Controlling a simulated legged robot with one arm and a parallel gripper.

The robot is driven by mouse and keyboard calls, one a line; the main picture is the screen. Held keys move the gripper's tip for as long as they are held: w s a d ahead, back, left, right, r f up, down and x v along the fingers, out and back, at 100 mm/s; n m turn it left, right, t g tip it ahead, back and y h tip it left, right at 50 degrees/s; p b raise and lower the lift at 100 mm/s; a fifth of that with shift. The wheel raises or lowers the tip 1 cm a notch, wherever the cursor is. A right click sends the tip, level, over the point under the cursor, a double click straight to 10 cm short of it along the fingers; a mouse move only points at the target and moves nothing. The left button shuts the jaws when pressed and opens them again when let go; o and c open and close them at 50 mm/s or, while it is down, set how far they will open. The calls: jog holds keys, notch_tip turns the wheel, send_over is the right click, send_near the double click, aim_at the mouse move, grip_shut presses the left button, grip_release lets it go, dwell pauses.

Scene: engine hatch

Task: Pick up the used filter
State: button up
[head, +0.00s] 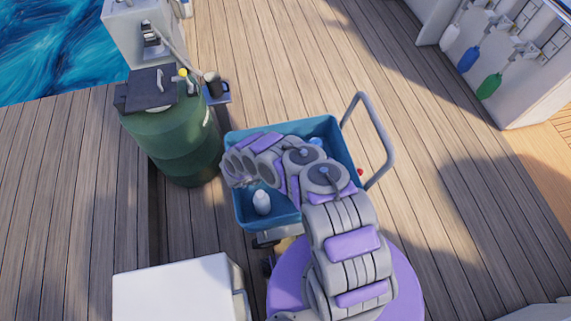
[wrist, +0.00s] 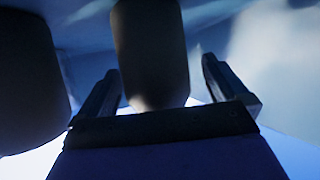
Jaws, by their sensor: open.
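In the wrist view, my gripper (wrist: 160,70) is open, with one finger on each side of a dark upright cylinder (wrist: 150,40). The cylinder shows between the fingers, and a gap shows on both sides of it. It may be the used filter, but the view is too dark to be sure. A second dark, rounded cylinder (wrist: 25,85) stands to the left, outside the fingers. In the head view, my arm reaches over the blue bin (head: 240,212) of a cart, and it hides the gripper and much of the bin's inside.
A white bottle (head: 262,203) stands in the bin. The cart handle (head: 377,130) rises on the right. A white box (head: 178,290) is in front. The deck on the right is clear.

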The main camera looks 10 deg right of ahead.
jog(key=shift+d, duration=0.1)
jog(key=shift+d, duration=0.5)
jog(key=c, duration=0.4)
jog(key=shift+a, duration=0.45)
jog(key=c, duration=0.7)
jog(key=shift+d, duration=0.1)
jog(key=shift+c, duration=0.6)
jog(key=shift+d, duration=0.1)
jog(key=shift+r, duration=0.1)
